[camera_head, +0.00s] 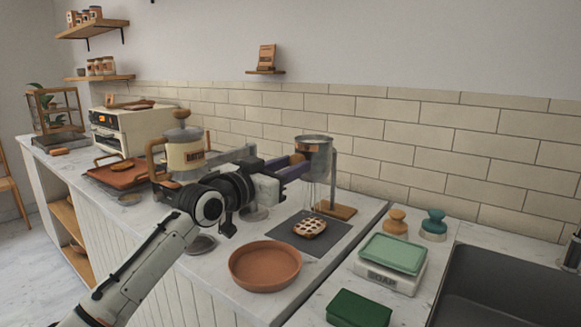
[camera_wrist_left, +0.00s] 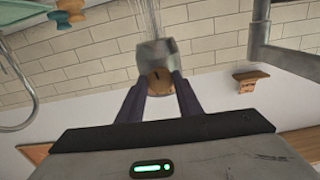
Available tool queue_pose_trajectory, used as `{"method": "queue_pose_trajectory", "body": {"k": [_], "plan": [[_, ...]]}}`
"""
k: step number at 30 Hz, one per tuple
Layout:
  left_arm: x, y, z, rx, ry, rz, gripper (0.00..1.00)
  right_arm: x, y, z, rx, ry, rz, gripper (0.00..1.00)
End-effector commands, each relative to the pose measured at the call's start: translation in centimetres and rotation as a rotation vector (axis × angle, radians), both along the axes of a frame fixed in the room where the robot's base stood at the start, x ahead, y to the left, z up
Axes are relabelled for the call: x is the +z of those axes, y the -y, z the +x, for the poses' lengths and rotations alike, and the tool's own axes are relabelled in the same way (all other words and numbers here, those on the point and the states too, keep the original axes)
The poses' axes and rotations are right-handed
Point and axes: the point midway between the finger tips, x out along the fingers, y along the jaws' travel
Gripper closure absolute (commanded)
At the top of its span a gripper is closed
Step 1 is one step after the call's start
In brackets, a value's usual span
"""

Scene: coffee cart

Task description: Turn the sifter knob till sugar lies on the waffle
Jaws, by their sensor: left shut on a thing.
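The metal sifter (camera_head: 314,145) is held on a stand (camera_head: 335,210) with a wooden base. Thin pale streaks fall from it toward the waffle (camera_head: 310,228), which lies on a dark mat (camera_head: 335,240). My left gripper (camera_head: 293,163) reaches the sifter from the left and is shut on the wooden sifter knob (camera_head: 298,158). The left wrist view, upside down, shows the round knob (camera_wrist_left: 159,82) between the two fingers, with the sifter (camera_wrist_left: 157,50) behind and the streaks beyond. I cannot tell how much sugar lies on the waffle. My right gripper is not in view.
A terracotta plate (camera_head: 265,265) sits in front of the mat. A cream canister (camera_head: 186,155) stands behind my left arm. A scale (camera_head: 390,275) with a green tray (camera_head: 393,253) and a dark sink (camera_head: 500,290) are to the right. The tiled wall is close behind the sifter.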

Motion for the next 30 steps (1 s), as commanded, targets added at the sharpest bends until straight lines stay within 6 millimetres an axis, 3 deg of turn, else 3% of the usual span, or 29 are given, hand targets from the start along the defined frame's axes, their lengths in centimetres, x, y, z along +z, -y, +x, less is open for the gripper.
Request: {"method": "queue_pose_trajectory", "body": {"k": [10, 11, 14, 23, 30], "plan": [[-0.2, 0.0, 0.0, 0.000, -0.003, 0.003, 0.90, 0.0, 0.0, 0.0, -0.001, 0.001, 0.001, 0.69], [-0.2, 0.0, 0.0, 0.000, -0.003, 0.003, 0.63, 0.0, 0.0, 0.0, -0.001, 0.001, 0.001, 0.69], [-0.2, 0.0, 0.0, 0.000, -0.002, 0.003, 0.49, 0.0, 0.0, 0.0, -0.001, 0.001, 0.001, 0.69], [-0.1, -0.1, -0.1, 0.000, 0.000, 0.001, 0.49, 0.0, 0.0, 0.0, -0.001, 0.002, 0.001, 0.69], [-0.1, -1.4, -1.8, 0.000, 0.000, 0.001, 0.49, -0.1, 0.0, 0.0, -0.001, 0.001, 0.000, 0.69]]}}
